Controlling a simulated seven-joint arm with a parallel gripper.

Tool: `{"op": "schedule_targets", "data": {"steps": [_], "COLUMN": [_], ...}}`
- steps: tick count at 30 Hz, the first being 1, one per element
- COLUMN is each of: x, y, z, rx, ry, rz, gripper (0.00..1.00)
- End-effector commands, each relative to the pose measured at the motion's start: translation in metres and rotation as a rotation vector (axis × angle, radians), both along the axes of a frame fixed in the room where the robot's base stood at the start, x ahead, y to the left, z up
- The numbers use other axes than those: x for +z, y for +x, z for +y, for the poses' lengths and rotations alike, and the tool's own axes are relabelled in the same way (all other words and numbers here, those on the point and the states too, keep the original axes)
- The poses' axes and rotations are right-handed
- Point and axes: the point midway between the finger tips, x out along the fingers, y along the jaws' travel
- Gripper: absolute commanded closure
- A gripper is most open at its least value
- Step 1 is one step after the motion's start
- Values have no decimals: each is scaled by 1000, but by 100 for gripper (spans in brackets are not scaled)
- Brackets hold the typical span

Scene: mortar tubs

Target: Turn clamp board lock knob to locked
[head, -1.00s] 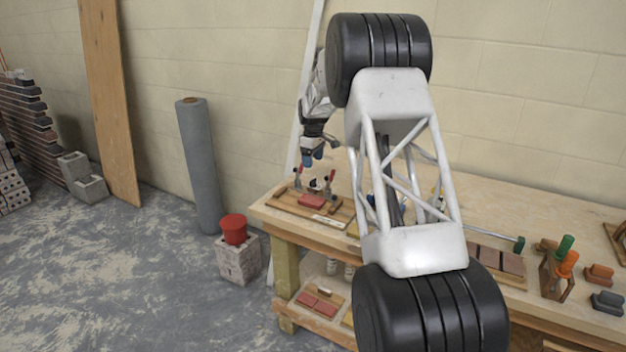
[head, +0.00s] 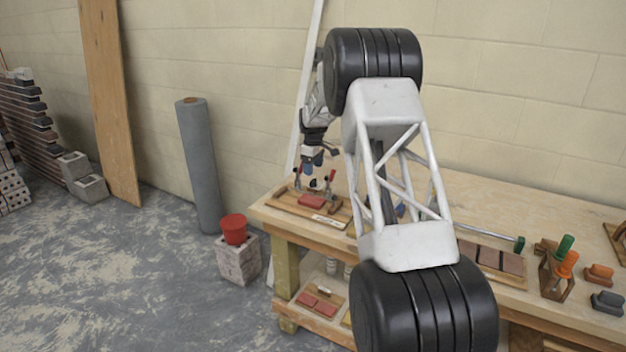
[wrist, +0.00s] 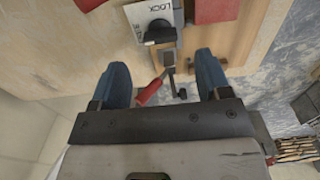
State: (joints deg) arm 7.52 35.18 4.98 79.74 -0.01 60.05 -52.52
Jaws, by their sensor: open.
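The clamp board (wrist: 208,42) is light wood and shows in the wrist view, with a white label plate (wrist: 150,14) marked LOCK. A black lock knob (wrist: 159,32) sits at the plate's lower edge. My gripper (wrist: 161,62) is open, its blue fingers spread left and right just below the knob in the picture; nothing is between them at the knob. A red clamp handle (wrist: 151,91) shows between the fingers, nearer the palm. In the head view the clamp board (head: 285,204) lies at the bench's left end, with my gripper (head: 313,163) above it. I cannot tell which way the knob points.
Red bricks (wrist: 215,9) lie near the label. In the head view the wooden bench (head: 480,195) carries several tools at the right, including a holder with green and orange handles (head: 557,273). A red bucket (head: 233,229) stands on a block left of the bench.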

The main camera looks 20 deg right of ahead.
Motion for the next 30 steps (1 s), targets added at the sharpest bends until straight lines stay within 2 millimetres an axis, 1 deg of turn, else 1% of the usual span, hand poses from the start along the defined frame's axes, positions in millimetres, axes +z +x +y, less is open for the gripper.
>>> {"op": "schedule_targets", "data": {"steps": [1,6,12,18,26,30], "x": [-8,-29,-47,-55,-55,-55], "y": [0,0,0,0,0,0], "z": [0,0,0,0,0,0], "rx": [0,0,0,0,0,0], "ry": [1,1,0,0,0,0], "rz": [2,2,0,0,0,0], "gripper": [30,30,30,30,30,51]}}
